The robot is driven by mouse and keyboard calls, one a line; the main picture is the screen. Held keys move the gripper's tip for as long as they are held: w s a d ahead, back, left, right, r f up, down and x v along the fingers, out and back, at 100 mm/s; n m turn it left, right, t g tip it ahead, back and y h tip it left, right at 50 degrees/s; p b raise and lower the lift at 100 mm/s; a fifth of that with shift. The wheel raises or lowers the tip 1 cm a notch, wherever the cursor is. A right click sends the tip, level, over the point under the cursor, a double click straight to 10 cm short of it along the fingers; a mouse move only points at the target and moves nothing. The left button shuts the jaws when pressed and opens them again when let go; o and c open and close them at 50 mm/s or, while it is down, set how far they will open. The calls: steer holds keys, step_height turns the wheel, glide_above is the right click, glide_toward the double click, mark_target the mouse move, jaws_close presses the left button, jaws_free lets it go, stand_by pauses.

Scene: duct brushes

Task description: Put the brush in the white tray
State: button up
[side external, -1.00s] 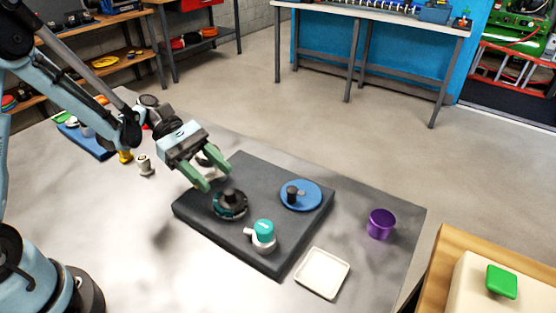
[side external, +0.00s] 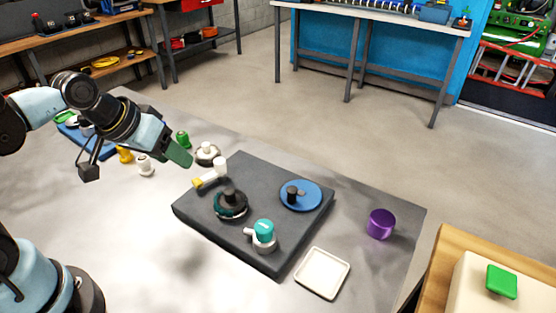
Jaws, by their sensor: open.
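The white tray (side external: 322,272) lies flat at the front right of the grey table and looks empty. Which object is the brush is not certain. A round black piece with a dark teal edge (side external: 230,203) sits on the dark slab (side external: 262,182). A white piece with a yellow end (side external: 210,175) lies at the slab's upper left edge. My gripper (side external: 178,153) is open above the table, left of the slab, apart from these pieces. One green finger shows clearly; the other is mostly hidden.
On the slab are a blue disc with a black knob (side external: 301,195) and a teal-capped white piece (side external: 263,236). A purple cup (side external: 381,224) stands right. Green (side external: 183,139), white (side external: 207,153) and yellow (side external: 125,155) pieces stand left. The front left table is clear.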

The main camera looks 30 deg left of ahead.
steer(key=shift+o, duration=0.6)
steer(key=shift+s+a+r+m+t+y, duration=0.2)
steer(key=shift+a+r+m+t+y, duration=0.15)
steer(key=shift+m, duration=0.45)
steer(key=o, duration=0.3)
step_height(320, 180, up, 3)
steer(key=n+g, duration=0.6)
steer(key=g, duration=0.1)
glide_above(229, 191)
steer(key=w, duration=0.1)
step_height(229, 191, down, 7)
steer(key=shift+r, duration=0.2)
steer(key=shift+s+f, duration=0.25)
steer(key=shift+f, duration=1.1)
steer(key=shift+s+f, duration=0.25)
steer(key=shift+f, duration=1.05)
